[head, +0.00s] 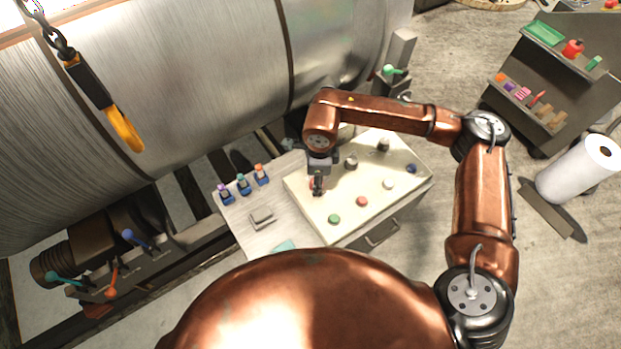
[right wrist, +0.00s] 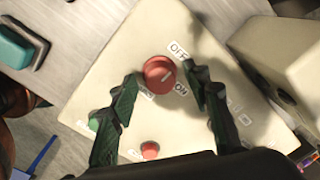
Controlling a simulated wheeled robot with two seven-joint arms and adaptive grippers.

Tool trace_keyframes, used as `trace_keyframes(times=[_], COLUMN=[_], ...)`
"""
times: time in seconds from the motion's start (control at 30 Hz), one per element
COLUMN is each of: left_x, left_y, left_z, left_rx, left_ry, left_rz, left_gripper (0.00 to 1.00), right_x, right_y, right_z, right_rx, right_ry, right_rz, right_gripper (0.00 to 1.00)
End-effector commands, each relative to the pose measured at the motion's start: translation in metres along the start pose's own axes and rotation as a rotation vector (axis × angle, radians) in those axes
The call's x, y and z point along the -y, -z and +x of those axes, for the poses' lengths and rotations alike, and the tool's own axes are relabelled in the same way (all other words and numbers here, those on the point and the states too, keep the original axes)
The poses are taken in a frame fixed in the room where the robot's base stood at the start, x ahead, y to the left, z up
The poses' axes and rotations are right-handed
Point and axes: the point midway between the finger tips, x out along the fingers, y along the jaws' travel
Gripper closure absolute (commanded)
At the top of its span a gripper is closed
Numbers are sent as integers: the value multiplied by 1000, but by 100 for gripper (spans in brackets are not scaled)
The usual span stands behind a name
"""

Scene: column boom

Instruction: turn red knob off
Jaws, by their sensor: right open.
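The red knob (right wrist: 159,70) is round and sits on a cream panel (right wrist: 95,80), with an OFF label (right wrist: 179,50) and an ON label (right wrist: 181,88) beside it. I cannot tell clearly which label its mark points at. My right gripper (right wrist: 165,82) is open, with one green-black finger on either side of the knob and visible gaps between. In the head view my right gripper (head: 317,188) hangs above the left part of the panel (head: 345,180) and mostly covers the knob. My left gripper is not in view.

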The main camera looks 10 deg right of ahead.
Motion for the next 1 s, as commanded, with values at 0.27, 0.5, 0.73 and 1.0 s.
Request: trace_keyframes(times=[0.27, 0.5, 0.73, 1.0], left_x=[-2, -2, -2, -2], left_y=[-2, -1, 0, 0], left_z=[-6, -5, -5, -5], left_rx=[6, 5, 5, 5], left_ry=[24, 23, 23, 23], left_rz=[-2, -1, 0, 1], left_gripper=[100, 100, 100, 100], right_x=[1, 1, 1, 0], right_y=[-1, -1, -1, -1], right_z=[-24, -75, -111, -122], right_rx=[1, 0, -1, -1], right_ry=[5, 5, 4, 2], right_rz=[0, 0, 0, 0], right_gripper=[56, 56, 56, 56])
